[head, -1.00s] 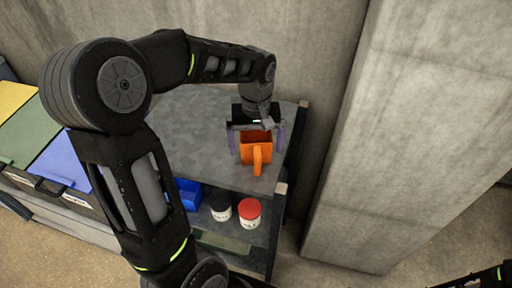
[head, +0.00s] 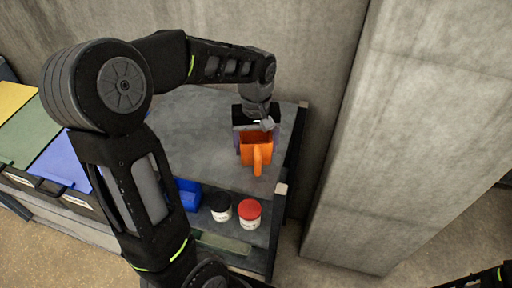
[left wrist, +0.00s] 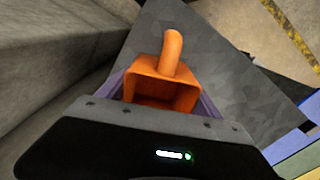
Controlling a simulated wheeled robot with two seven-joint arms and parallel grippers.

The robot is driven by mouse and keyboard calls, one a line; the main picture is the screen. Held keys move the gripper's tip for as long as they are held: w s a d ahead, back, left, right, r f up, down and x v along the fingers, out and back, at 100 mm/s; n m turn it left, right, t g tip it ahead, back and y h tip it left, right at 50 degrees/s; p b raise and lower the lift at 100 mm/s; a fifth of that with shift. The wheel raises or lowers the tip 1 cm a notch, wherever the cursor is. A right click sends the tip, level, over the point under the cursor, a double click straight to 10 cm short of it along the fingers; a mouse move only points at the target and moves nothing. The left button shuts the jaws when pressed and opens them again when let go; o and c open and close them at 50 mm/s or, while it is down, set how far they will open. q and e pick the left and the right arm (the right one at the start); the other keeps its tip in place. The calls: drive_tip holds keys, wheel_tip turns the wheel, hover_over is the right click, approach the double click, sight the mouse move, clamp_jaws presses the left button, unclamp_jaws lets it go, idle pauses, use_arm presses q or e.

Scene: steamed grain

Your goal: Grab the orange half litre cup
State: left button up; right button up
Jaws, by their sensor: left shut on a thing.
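The orange cup (head: 256,152) stands on the grey top of the shelf unit (head: 190,130), near its right end, with its handle toward the front. My left gripper (head: 257,138) reaches down over it from behind, its fingers closed against the cup's two sides. In the left wrist view the cup (left wrist: 163,83) sits between the two purple fingers (left wrist: 160,95), its open mouth toward the camera and its handle pointing away. Whether the cup touches the surface is hard to tell. My right gripper is not in view; only a bit of my right arm shows at the bottom right corner.
On the lower shelf are a jar with a red lid (head: 249,213), a jar with a black lid (head: 221,207) and a blue container (head: 188,194). Bins with yellow, green and blue lids (head: 66,165) stand at the left. A concrete pillar (head: 400,130) rises close on the right.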

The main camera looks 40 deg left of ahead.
use_arm(q)
drive_tip(key=shift+r, duration=0.1)
wheel_tip(320, 180, up, 10)
idle(0.4)
idle(0.6)
